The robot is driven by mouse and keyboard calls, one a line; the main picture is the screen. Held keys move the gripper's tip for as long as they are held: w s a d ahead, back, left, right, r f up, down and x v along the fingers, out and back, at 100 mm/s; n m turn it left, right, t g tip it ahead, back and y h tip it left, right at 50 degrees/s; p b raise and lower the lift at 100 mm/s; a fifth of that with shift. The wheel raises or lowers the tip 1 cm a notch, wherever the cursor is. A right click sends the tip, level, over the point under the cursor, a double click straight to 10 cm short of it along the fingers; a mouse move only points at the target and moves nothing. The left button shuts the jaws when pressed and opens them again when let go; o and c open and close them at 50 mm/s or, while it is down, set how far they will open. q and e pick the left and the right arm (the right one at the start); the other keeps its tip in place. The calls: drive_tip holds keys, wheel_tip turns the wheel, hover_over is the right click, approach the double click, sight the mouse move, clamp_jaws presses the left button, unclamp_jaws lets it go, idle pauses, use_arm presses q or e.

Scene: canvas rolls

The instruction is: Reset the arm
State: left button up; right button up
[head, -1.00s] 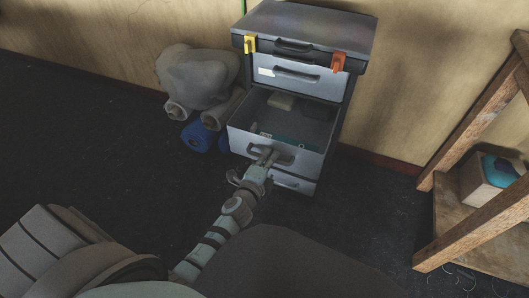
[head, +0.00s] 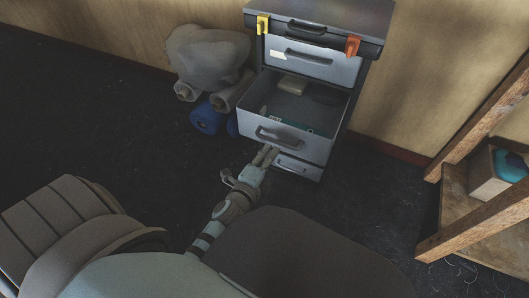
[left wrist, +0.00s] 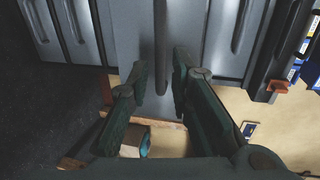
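My left gripper (head: 264,157) is just in front of the open middle drawer (head: 260,116) of a grey drawer cabinet. The drawer handle (head: 280,138) shows just beyond the fingers and also lies in line with the gap in the wrist view (left wrist: 161,42). The gripper looks clear of the handle. The drawer is pulled out, with a pale block (head: 293,86) and a greenish flat item inside. My right gripper is not in view.
A wooden shelf (head: 455,212) with a box (head: 487,177) stands at the right. The dark floor at left is clear.

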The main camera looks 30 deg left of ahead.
use_arm(q)
drive_tip(key=v, duration=0.4)
drive_tip(key=shift+s+r, duration=0.1)
drive_tip(key=shift+s, duration=0.25)
